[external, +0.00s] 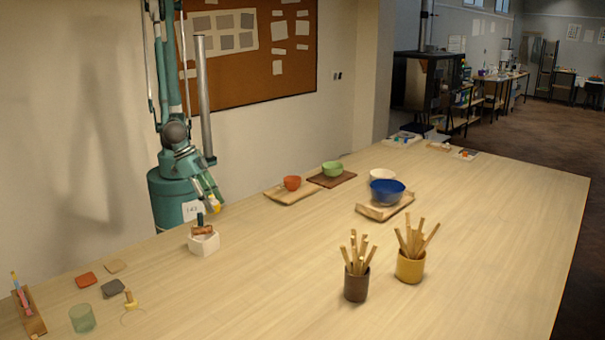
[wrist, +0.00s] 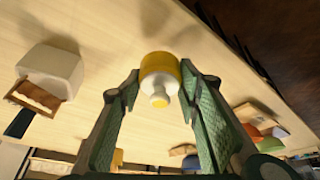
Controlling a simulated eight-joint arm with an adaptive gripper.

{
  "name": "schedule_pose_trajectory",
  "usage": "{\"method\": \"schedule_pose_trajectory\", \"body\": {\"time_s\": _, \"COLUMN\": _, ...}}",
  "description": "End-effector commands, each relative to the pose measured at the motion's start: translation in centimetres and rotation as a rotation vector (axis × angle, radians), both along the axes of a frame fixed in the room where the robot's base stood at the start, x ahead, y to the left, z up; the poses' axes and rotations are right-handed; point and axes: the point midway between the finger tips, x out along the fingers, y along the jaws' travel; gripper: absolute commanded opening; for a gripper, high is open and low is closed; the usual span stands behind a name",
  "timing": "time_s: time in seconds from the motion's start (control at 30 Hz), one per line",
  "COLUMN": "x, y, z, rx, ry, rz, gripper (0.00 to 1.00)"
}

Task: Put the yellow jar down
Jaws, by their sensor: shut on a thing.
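The yellow jar (wrist: 160,68), with white parts, sits between the two fingers of my gripper (wrist: 162,92) in the wrist view. My gripper is shut on it. In the external view the small yellow jar (external: 215,208) shows at the tip of my gripper (external: 213,202), near the back edge of the pale wooden table (external: 300,265). It appears to be held above the tabletop; the exact gap is hard to tell. The fingers cover part of the jar's sides.
A white block-shaped holder (external: 204,243) with a brown piece and dark handle stands close by. Bowls on boards, including an orange bowl (external: 292,183) and blue bowl (external: 387,192), stand to the right. Stick-filled cups, brown (external: 356,287) and mustard (external: 410,267), stand in front. The middle table is clear.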

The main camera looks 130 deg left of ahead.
Motion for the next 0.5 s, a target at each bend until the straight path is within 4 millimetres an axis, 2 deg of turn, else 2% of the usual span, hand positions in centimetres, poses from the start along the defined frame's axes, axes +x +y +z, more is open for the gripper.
{"method": "schedule_pose_trajectory", "body": {"time_s": 0.27, "x": 0.1, "y": 0.0, "z": -0.5, "rx": 0.0, "ry": 0.0, "rz": 0.0, "gripper": 0.18}}
{"method": "schedule_pose_trajectory", "body": {"time_s": 0.5, "x": 0.1, "y": 0.0, "z": -2.4, "rx": 0.0, "ry": 0.0, "rz": 0.0, "gripper": 0.18}}
